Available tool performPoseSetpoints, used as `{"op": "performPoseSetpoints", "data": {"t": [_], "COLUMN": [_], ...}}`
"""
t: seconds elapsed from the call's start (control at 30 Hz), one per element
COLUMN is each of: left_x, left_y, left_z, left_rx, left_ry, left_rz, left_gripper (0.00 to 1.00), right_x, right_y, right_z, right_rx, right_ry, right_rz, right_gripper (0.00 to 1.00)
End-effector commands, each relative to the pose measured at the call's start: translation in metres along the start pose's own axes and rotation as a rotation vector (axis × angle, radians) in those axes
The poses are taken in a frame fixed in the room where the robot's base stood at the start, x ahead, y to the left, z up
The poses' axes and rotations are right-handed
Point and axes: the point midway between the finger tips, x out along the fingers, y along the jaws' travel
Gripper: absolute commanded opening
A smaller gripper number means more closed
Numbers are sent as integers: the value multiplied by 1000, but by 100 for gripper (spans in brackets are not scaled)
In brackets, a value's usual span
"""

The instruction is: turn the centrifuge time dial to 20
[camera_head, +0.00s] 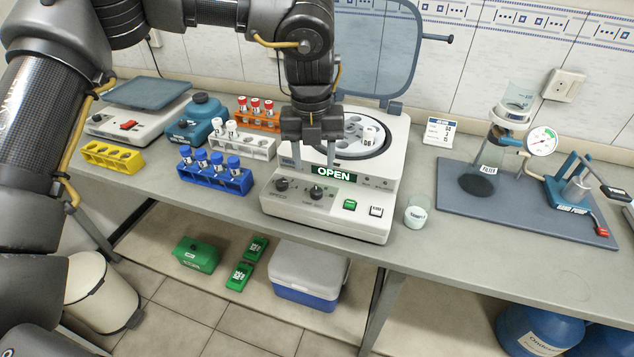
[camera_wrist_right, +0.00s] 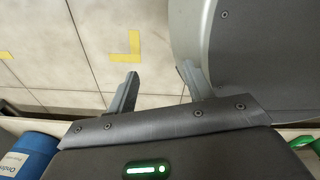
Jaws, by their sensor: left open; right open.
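The white centrifuge (camera_head: 330,219) stands on the bench with its lid (camera_head: 375,48) raised and its rotor (camera_head: 350,135) exposed. Its front panel has two dark knobs, a left one (camera_head: 282,184) and a right one (camera_head: 317,192). The right knob looks like the time dial, but the scale markings are too small to read. A green display reads OPEN (camera_head: 333,174). My left gripper (camera_head: 314,163) points down, open and empty, just above and behind the knobs and apart from them. My right gripper (camera_wrist_right: 158,74) is open and empty above the floor, away from the bench top.
Blue-capped tubes in a blue rack (camera_head: 214,178) and a white rack (camera_head: 240,146) stand left of the centrifuge. A small beaker (camera_head: 416,214) stands close to its right front corner. A filtration setup on a grey mat (camera_head: 460,200) is further right.

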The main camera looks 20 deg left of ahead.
Motion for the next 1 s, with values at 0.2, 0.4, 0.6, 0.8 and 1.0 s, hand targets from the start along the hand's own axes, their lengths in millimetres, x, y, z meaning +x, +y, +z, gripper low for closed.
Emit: {"op": "performPoseSetpoints", "data": {"t": [0.2, 0.4, 0.6, 0.8, 1.0], "left_x": [42, 68, 78, 78, 78], "left_y": [-1, -2, -2, -2, -2], "left_z": [0, 0, 0, 0, 0], "left_rx": [3, 4, 4, 4, 4], "left_ry": [3, 1, 0, 0, 0], "left_rz": [4, 2, 1, 1, 1], "left_gripper": [48, 48, 48, 48, 26], "right_x": [-6, -8, -9, -9, -9], "right_y": [-2, -7, -14, -15, -10], "right_z": [-12, -22, -20, -17, -16], "right_rx": [1, 4, 7, 6, 4], "right_ry": [17, 31, 28, 25, 24], "right_rz": [-3, -9, -18, -19, -13], "right_gripper": [51, 51, 51, 51, 51]}}
